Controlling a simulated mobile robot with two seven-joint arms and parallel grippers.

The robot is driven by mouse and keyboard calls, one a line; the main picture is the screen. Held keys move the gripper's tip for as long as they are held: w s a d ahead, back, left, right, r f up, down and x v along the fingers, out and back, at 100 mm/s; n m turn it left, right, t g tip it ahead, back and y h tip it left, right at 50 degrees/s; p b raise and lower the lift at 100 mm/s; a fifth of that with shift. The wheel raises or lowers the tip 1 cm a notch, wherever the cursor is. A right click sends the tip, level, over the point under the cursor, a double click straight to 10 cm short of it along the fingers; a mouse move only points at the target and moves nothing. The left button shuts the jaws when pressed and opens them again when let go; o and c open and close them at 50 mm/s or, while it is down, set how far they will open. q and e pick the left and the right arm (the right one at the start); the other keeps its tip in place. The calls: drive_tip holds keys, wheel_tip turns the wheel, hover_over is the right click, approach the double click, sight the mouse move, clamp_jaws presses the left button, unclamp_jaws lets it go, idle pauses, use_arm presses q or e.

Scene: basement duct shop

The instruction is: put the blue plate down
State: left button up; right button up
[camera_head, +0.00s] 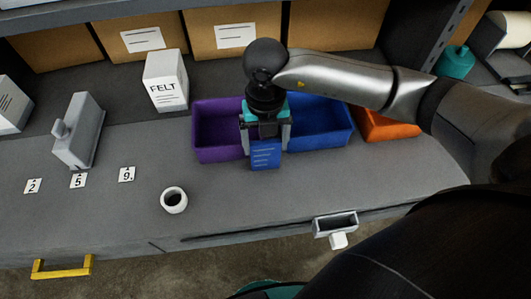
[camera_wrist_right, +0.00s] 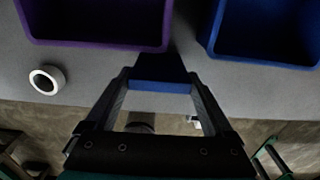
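The blue plate (camera_head: 265,155), a small flat piece with pale lines of writing, is held by my right gripper (camera_head: 266,135). The gripper hangs in front of the bins, where the purple bin (camera_head: 215,155) and the blue bin (camera_head: 322,142) meet. In the right wrist view the two fingers close in on the blue plate (camera_wrist_right: 160,85) from both sides. The plate appears upright; whether its lower edge touches the bench (camera_head: 300,190) cannot be told. My left gripper is not in view.
A white ring (camera_head: 174,208) lies on the bench left of the gripper. Number cards (camera_head: 78,181), a grey block with a knob (camera_head: 82,140) and a FELT box (camera_head: 165,85) are further left. An orange bin (camera_head: 388,126) is at right. The bench front is mostly clear.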

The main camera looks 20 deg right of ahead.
clamp_jaws()
idle(0.5)
